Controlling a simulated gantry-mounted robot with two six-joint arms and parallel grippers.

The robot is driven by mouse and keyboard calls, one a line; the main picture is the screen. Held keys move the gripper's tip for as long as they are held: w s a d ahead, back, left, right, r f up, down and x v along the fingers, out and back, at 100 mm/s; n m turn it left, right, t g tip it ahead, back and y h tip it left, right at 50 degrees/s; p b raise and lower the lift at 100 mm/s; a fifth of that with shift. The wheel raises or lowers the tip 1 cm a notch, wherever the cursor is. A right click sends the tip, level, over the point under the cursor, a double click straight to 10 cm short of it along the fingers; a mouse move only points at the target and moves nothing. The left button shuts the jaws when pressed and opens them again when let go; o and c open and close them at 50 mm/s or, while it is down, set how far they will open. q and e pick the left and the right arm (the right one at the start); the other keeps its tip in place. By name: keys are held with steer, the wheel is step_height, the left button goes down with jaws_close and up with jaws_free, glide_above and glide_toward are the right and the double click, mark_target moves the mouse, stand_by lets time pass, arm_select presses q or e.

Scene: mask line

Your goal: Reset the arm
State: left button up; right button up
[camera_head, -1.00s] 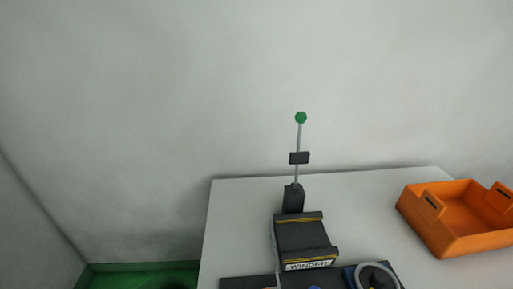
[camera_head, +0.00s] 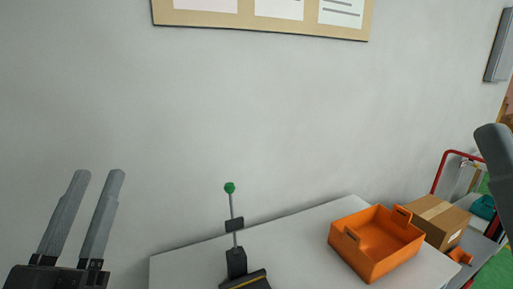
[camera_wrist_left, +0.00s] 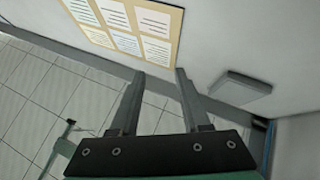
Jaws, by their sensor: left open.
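My left gripper (camera_head: 99,175) stands at the lower left of the head view, fingers pointing up and apart, with nothing between them. In the left wrist view its two fingers (camera_wrist_left: 160,74) are also spread and empty, in front of the wall and tiled floor. One grey finger of my right gripper (camera_head: 495,150) shows at the right edge of the head view; the rest is cut off. The left gripper is in the air, left of the white table (camera_head: 300,238) in the picture.
A dark device with a thin rod and green ball (camera_head: 230,188) stands on the table. An orange bin (camera_head: 365,262) sits to its right. Beyond are a cardboard box (camera_head: 435,215) and a red-framed cart (camera_head: 446,165). A notice board (camera_head: 260,25) hangs on the wall.

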arm_select(q)
steer(key=s+d+r+m+t+h+p, duration=0.1)
steer(key=s+d+r+m+t+h, duration=0.15)
steer(key=s+r, duration=0.65)
step_height(320, 180, up, 38)
steer(key=p, duration=3.7)
steer(key=shift+w+n+g, duration=0.35)
steer(key=shift+w, duration=0.1)
